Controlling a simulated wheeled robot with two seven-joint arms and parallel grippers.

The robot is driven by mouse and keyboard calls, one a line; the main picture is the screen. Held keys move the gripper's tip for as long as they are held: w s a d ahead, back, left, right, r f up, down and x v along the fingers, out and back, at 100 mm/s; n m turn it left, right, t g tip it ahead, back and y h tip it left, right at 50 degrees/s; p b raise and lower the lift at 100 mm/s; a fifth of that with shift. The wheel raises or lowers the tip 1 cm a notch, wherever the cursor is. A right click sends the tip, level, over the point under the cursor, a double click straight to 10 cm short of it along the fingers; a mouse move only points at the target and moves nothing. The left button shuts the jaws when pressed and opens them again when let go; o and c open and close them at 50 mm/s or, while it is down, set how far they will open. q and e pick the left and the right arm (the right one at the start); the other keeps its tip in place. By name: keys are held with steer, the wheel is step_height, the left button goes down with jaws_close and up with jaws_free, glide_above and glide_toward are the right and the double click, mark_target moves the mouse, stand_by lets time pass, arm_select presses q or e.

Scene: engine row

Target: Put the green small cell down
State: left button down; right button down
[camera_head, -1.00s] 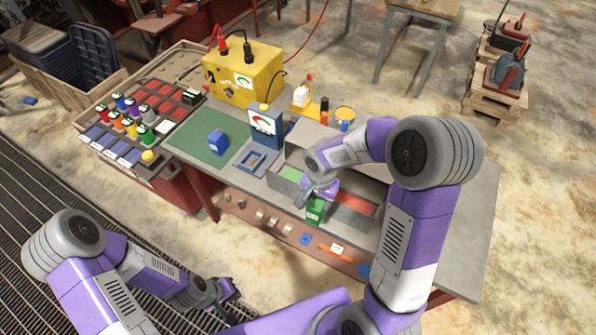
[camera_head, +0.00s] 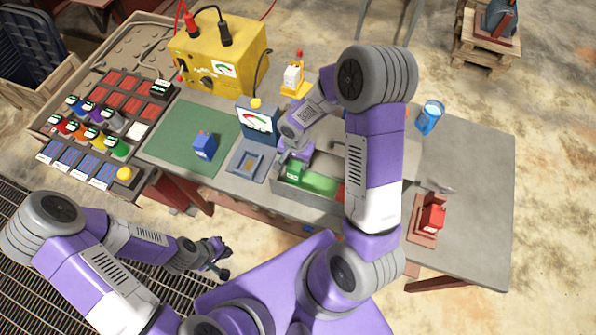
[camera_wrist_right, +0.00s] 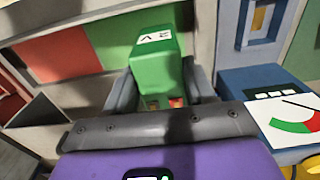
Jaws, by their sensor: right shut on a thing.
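The green small cell (camera_head: 295,171) is between the fingers of my right gripper (camera_head: 292,158), which is shut on it. It is at the left end of the sorting tray's green-floored compartment (camera_head: 322,186). The right wrist view shows the cell (camera_wrist_right: 155,62) upright between both fingers, with green floor (camera_wrist_right: 115,40) behind it. I cannot tell whether its bottom touches the floor. The red-floored compartment (camera_wrist_right: 55,58) lies beside the green one. My left gripper (camera_head: 222,262) is empty, low in front of the bench; its finger opening is unclear.
A blue tester with a dial (camera_head: 257,120) stands close left of the tray. A blue cell (camera_head: 204,146) stands on the green mat (camera_head: 175,140). A yellow meter box (camera_head: 220,55) is behind. A red cell (camera_head: 432,217) stands at the right.

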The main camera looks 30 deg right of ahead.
steer(key=shift+w+f, duration=0.15)
steer(key=shift+f, duration=2.9)
steer(key=shift+f, duration=0.1)
steer(key=shift+c, duration=1.9)
jaws_free()
steer(key=shift+r, duration=0.45)
step_height(320, 180, up, 11)
steer(key=shift+r, duration=0.2)
